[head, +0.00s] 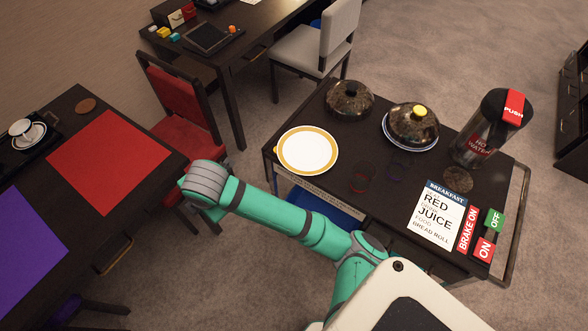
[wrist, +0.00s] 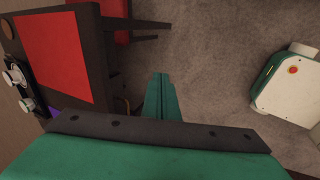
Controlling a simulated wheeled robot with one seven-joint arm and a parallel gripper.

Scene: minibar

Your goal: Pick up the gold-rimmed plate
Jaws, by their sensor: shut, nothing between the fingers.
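The gold-rimmed plate (head: 307,151) is white with a gold band and lies flat and empty at the left end of the dark cart top (head: 330,185). My gripper is shut and empty in the wrist view (wrist: 160,97), pointing down over the carpet. In the head view my arm reaches left, and its end is left of the cart, in the gap beside the table, apart from the plate. My wrist mostly hides the gripper there. The plate is not in the wrist view.
A table with a red mat (head: 108,163) and a red chair (head: 178,105) stand left.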

